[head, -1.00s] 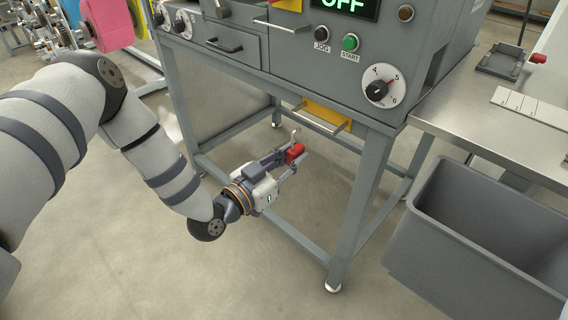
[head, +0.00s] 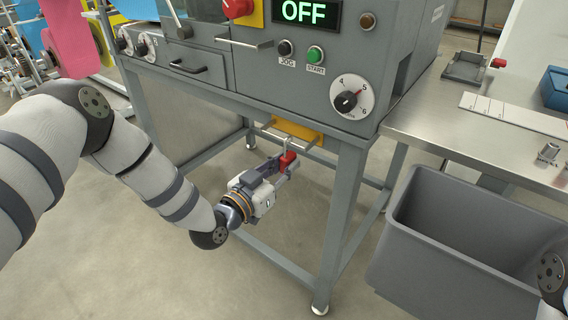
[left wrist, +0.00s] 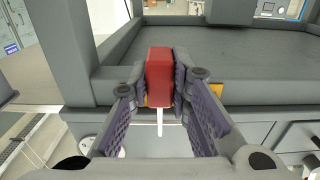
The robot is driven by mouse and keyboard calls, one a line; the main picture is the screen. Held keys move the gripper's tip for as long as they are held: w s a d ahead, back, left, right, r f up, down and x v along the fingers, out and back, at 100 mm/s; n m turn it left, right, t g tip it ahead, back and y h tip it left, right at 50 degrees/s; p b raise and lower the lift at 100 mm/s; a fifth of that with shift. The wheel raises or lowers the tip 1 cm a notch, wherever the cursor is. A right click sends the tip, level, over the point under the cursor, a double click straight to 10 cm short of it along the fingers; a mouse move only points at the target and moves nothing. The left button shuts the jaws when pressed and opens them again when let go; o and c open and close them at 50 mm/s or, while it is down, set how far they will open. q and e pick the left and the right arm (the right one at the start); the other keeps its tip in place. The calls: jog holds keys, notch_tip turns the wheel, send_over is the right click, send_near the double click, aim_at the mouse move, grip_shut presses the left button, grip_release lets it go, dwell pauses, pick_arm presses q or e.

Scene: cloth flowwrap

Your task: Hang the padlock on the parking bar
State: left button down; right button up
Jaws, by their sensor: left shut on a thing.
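The padlock (head: 287,160) has a red body and a pale shackle pointing up. My left gripper (head: 284,167) is shut on its body, below the machine's front edge. The parking bar (head: 272,133) is a thin metal rod by a yellow plate (head: 297,128) under the machine front. The shackle top is close to the bar; I cannot tell whether it touches or hooks over it. In the left wrist view the red padlock body (left wrist: 159,75) sits between the two fingers, and a thin pale rod shows below it. My right gripper is out of view.
The grey machine (head: 300,75) stands on a frame whose front leg (head: 340,220) is right of my left gripper. A grey bin (head: 460,240) and a steel table (head: 430,120) stand at the right. Open floor shows below the machine.

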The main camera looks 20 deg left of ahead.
pick_arm(q)
jog(key=c, duration=1.4)
grip_release()
